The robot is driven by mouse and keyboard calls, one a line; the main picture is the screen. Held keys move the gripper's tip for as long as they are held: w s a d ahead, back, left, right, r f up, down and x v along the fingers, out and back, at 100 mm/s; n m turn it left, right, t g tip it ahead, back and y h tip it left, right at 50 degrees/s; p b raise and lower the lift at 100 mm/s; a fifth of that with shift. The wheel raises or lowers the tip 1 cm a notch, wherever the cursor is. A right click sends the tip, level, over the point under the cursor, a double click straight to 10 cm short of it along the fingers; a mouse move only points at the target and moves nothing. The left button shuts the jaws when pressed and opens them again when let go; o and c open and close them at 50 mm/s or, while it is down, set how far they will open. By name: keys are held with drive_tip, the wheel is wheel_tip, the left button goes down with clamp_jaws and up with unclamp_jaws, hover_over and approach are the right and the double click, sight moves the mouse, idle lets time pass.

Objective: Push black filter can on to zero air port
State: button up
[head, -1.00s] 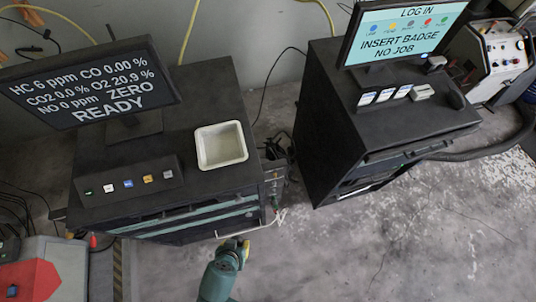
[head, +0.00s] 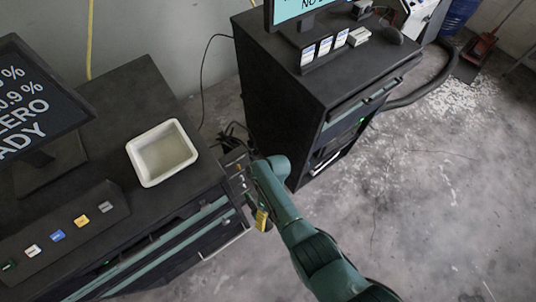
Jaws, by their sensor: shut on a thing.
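My arm reaches in from the bottom right, and its green wrist is bent beside the right side of the left cabinet. My gripper (head: 260,217) shows only as a small dark and yellow part below the wrist, close to the cabinet's side. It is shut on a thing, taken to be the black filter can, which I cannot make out. The port panel (head: 236,170) is on the cabinet's right side, just left of the wrist. I cannot pick out the zero air port or tell whether anything touches it.
The left cabinet (head: 130,100) carries a white tray (head: 134,150), a monitor (head: 38,115) and a button box (head: 100,200). A second black cabinet (head: 275,95) stands behind and right of my wrist. Cables hang between the cabinets. The floor at right is open.

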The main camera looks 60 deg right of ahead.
drive_tip(key=w+d+b, duration=0.5)
drive_tip(key=b, duration=0.3)
drive_tip(key=shift+w+d+t+y+b, duration=0.15)
drive_tip(key=shift+w+t+y+b, duration=0.25)
drive_tip(key=shift+s+r, duration=0.1)
drive_tip(key=shift+r, duration=0.1)
idle(0.4)
drive_tip(key=shift+w+d+b, duration=0.45)
drive_tip(key=shift+w+b, duration=0.4)
drive_tip(key=shift+b, duration=0.3)
idle(1.4)
drive_tip(key=o, duration=1.2)
